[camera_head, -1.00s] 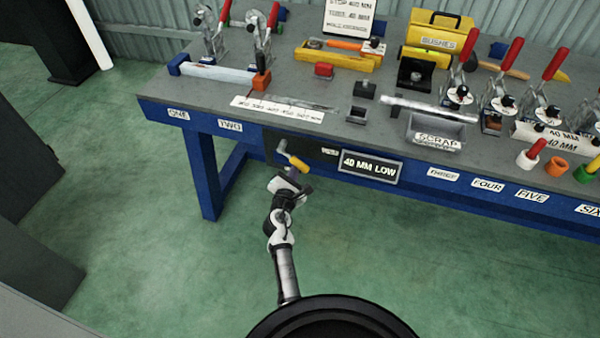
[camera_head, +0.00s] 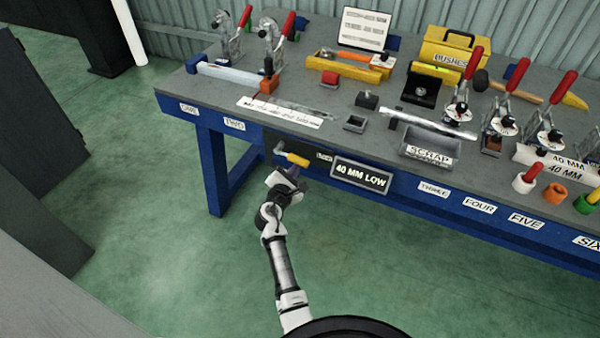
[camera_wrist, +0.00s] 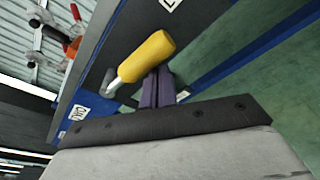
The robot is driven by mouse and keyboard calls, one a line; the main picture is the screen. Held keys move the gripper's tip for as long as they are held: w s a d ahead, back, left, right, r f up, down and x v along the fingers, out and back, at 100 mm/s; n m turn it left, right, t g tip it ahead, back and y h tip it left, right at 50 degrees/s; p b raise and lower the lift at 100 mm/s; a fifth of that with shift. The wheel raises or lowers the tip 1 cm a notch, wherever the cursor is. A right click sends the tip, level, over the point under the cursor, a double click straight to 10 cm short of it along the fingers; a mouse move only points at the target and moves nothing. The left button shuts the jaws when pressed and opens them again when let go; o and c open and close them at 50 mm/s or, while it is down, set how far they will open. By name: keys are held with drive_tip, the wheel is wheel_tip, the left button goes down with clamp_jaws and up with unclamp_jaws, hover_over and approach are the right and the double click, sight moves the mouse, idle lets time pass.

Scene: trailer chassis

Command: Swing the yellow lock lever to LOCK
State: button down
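The yellow-handled lever (camera_head: 297,159) is on a dark panel at the table's front edge, below the TWO label. Its grey pivot end is at the left and its yellow grip points right and slightly down. A small white label (camera_head: 324,157) is just right of it, too small to read surely. My gripper (camera_head: 293,173) is just below the yellow grip. In the wrist view the lever (camera_wrist: 147,57) crosses just beyond my fingertips (camera_wrist: 158,88), which look closed together with nothing between them. The fingers seem to touch or nearly touch the grip's underside.
A framed 40 MM LOW sign (camera_head: 361,176) is right of the lever on the table front. The blue-framed table (camera_head: 215,165) carries red-handled clamps, a SCRAP bin (camera_head: 430,150) and a yellow BUSHES box (camera_head: 447,48). The green floor before the table is clear.

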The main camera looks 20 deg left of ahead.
drive_tip(key=shift+d+r, duration=0.1)
drive_tip(key=shift+r, duration=0.35)
drive_tip(key=shift+d+r+p, duration=0.1)
drive_tip(key=shift+r+p, duration=0.05)
drive_tip(key=shift+p, duration=0.15)
